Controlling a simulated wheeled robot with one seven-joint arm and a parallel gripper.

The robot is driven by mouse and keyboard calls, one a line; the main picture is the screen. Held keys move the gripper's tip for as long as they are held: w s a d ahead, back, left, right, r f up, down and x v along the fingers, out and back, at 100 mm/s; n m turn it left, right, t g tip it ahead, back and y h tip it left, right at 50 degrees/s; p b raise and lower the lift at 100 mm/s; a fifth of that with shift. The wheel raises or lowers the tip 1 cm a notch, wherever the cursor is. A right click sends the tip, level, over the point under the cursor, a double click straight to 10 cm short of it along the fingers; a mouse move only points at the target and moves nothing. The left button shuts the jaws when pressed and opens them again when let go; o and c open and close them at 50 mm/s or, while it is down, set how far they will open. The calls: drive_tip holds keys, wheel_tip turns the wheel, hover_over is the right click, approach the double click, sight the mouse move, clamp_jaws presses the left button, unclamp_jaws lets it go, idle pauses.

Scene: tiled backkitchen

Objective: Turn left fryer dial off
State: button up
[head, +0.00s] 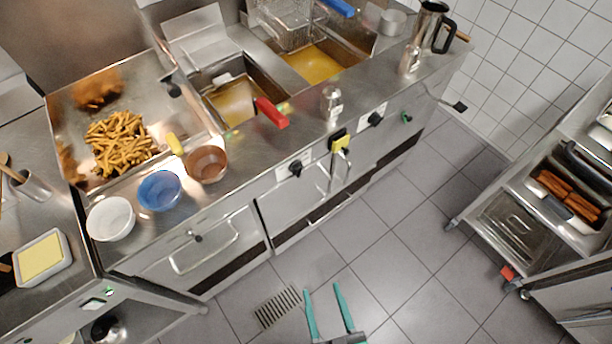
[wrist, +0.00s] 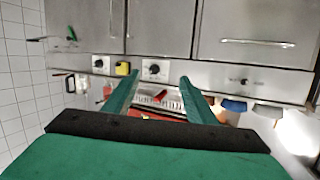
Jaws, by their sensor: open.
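The left fryer dial (head: 296,168) is a black knob on a white plate on the fryer's steel front, below the red-handled basket. In the wrist view the left dial (wrist: 154,70) shows upside down, between my two fingertips in the picture. The right fryer dial (head: 375,119) is farther right along the same front; it also shows in the wrist view (wrist: 98,62). My gripper (head: 324,288) has green fingers, open and empty, over the floor in front of the fryer and apart from the dial. The dial's exact setting is too small to read.
A yellow-and-black item (head: 339,141) hangs on the front between the dials. Bowls, including a blue bowl (head: 160,190), line the counter edge at left. A steel cart (head: 515,233) stands at right. The tiled floor (head: 390,260) between is clear.

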drive_tip(key=w+d+f+n+y, duration=0.1)
drive_tip(key=w+d+f+y, duration=0.15)
drive_tip(key=w, duration=0.45)
drive_tip(key=y, duration=0.5)
approach(301, 174)
drive_tip(key=x, duration=0.8)
drive_tip(key=shift+w+a, duration=0.25)
drive_tip(key=shift+w, duration=0.05)
drive_tip(key=c, duration=1)
